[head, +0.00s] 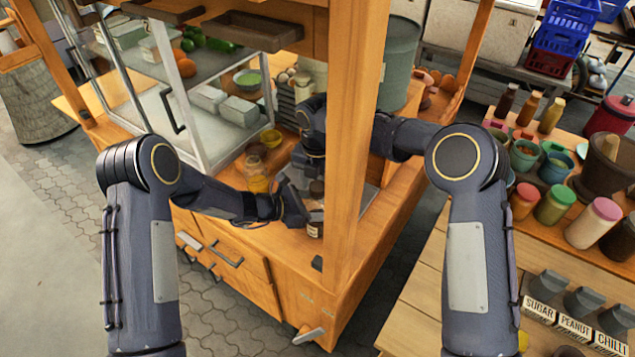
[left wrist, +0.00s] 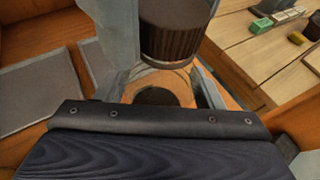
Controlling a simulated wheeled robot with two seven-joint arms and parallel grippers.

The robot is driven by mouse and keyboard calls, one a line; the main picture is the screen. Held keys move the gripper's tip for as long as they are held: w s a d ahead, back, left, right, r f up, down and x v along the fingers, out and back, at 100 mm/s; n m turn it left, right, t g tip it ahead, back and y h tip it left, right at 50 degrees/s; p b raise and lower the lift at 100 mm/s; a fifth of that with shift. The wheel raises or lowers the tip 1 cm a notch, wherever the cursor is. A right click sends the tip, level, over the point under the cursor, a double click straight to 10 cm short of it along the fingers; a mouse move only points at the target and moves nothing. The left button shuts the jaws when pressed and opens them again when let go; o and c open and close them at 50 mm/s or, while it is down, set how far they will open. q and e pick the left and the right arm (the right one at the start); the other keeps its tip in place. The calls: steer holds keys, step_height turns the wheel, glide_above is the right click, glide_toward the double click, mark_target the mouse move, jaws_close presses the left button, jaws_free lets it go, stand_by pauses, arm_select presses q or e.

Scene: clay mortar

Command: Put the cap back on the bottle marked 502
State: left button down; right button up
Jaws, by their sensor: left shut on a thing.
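In the head view my left gripper (head: 296,207) is shut on a small bottle (head: 315,229) with a pale label, at the cart's front edge. I cannot read its marking. My right gripper (head: 311,168) comes down from above, partly behind the wooden post. A dark brown cap (head: 317,188) is between its fingers, just above the bottle. In the left wrist view the ribbed cap (left wrist: 175,32) is flanked by grey fingers, over the bottle's round open mouth (left wrist: 158,95). I cannot tell whether the cap touches the rim.
The wooden post (head: 355,130) stands close to both grippers. A side table (head: 425,290) at right bears several jars and bottles.

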steer(key=shift+o, duration=0.9)
steer(key=shift+r, duration=2.3)
steer(key=shift+r+n, duration=1)
steer(key=shift+r, duration=0.7)
steer(key=shift+c, duration=0.3)
steer(key=shift+f, duration=0.1)
steer(key=shift+f, duration=3.95)
steer(key=shift+c, duration=0.3)
steer(key=c, duration=1)
